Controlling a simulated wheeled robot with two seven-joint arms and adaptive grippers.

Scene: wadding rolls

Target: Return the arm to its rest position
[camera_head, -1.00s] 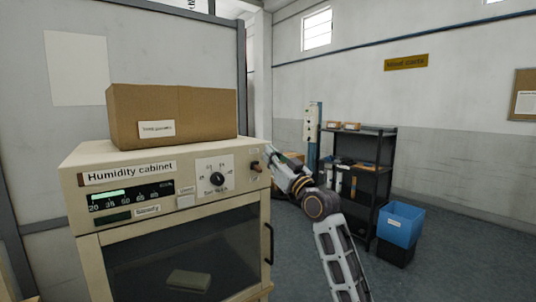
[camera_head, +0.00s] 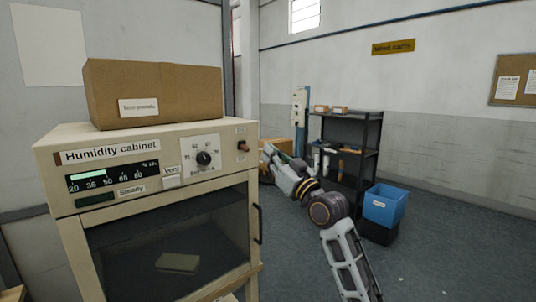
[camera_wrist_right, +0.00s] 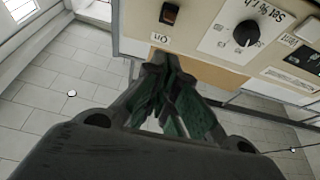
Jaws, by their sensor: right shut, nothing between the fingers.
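My right arm comes up from the bottom of the head view, with its gripper (camera_head: 268,151) just right of the humidity cabinet's upper front corner. In the right wrist view the gripper (camera_wrist_right: 165,72) is shut, its green-padded fingers together and empty. The cream humidity cabinet (camera_head: 150,205) fills the left of the head view. Its knob and switch also show past the fingertips on the cabinet front (camera_wrist_right: 200,50) in the wrist view. I cannot tell the exact gap between fingers and cabinet. My left gripper is out of view.
A cardboard box (camera_head: 155,92) sits on the cabinet. A pale block (camera_head: 177,263) lies behind its dark door. A black shelf rack (camera_head: 345,150) and a blue bin (camera_head: 384,205) stand behind my right arm. The floor (camera_head: 450,245) at right is clear.

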